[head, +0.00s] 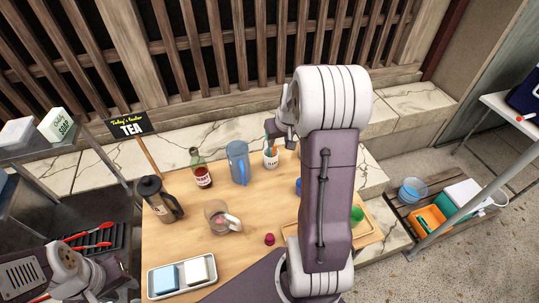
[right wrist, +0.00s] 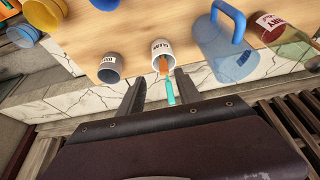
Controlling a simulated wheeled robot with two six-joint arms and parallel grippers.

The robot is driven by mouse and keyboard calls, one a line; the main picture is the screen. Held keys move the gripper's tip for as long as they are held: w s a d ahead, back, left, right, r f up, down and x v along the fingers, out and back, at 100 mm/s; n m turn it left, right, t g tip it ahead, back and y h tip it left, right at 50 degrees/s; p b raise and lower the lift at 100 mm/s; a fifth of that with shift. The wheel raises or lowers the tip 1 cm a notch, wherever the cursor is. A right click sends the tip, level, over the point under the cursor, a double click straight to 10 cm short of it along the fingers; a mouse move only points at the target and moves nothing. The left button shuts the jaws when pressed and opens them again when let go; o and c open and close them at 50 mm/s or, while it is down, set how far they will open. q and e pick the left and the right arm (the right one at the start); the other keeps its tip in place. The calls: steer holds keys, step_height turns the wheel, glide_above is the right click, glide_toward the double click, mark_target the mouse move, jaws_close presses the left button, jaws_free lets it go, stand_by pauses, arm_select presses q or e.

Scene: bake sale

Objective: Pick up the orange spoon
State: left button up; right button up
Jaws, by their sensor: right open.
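A white cup labelled "CLEAN" (right wrist: 163,49) stands near the table edge in the right wrist view, and the same cup shows in the head view (head: 271,162). An orange utensil (right wrist: 163,66), which looks like the orange spoon, stands in it beside a teal one (right wrist: 170,92). The lower part of the orange spoon is hidden in the cup. My right gripper (right wrist: 159,88) is open and empty, its fingers on either side of the teal utensil and apart from the cup. My left gripper (head: 105,284) is at the lower left, far from the cup; its jaws are unclear.
A grey cup (right wrist: 111,68) stands beside the white cup. A blue pitcher (head: 238,162), a sauce bottle (head: 201,172), a French press (head: 158,198) and a glass mug (head: 219,216) stand on the table (head: 185,236). A tray (head: 154,285) is at the front left.

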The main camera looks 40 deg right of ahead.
mark_target(275, 146)
steer(key=f, duration=0.1)
steer(key=w+f, duration=0.1)
steer(key=f, duration=0.1)
steer(key=shift+w+a, duration=0.25)
steer(key=shift+w, duration=0.05)
steer(key=shift+w+d+f, duration=0.1)
steer(key=shift+d+f, duration=0.05)
steer(key=shift+f, duration=0.3)
steer(key=x, duration=0.4)
steer(key=shift+f+p, duration=0.1)
steer(key=shift+p, duration=0.3)
steer(key=shift+w+f, duration=0.15)
steer(key=shift+f, duration=0.1)
jaws_close()
